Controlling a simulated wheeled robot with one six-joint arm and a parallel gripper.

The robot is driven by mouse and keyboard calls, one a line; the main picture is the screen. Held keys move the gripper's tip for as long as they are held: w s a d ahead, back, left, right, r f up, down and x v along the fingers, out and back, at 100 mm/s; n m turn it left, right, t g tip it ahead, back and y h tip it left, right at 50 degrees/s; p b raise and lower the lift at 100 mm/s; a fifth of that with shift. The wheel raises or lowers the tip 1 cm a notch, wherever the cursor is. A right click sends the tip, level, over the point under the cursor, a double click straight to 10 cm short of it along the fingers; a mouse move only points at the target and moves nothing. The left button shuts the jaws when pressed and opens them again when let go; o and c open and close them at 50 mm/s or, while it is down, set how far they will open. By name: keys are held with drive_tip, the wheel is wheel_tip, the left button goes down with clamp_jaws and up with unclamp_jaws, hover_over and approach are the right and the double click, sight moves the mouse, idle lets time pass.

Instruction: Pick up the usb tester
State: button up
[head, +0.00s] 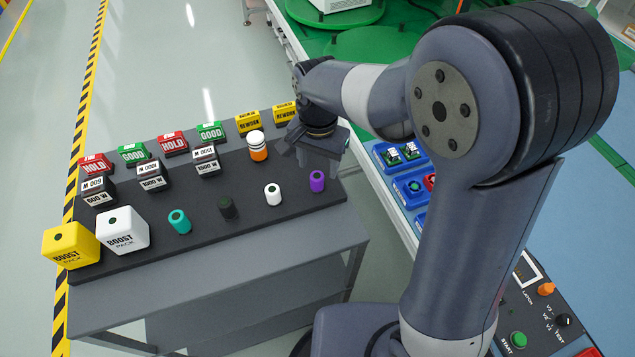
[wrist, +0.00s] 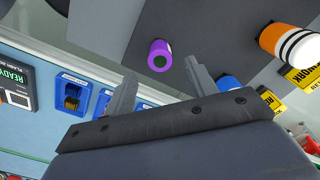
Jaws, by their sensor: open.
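I cannot tell which object is the usb tester; no label in view names one. My gripper (head: 312,152) is over the right end of the dark table, open and empty. In the wrist view its two fingers (wrist: 161,70) are spread, with a purple cylinder (wrist: 159,55) showing between and beyond their tips, apart from them. The purple cylinder (head: 317,181) stands upright near the table's right front corner. White (head: 272,194), black (head: 227,208) and teal (head: 179,221) cylinders stand left of it. An orange, white-banded bottle (head: 257,147) stands behind.
Boost pack cubes, white (head: 121,231) and yellow (head: 70,248), stand at the table's left end. Blue bins (head: 409,188) lie right of the table, beside my arm.

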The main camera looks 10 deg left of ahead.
sight(317, 176)
drive_tip(key=shift+s+f, duration=0.15)
drive_tip(key=shift+f, duration=0.2)
drive_tip(key=shift+a+f+p, duration=0.1)
drive_tip(key=shift+f+p, duration=0.25)
drive_tip(key=shift+f, duration=1.9)
drive_tip(key=c, duration=1.1)
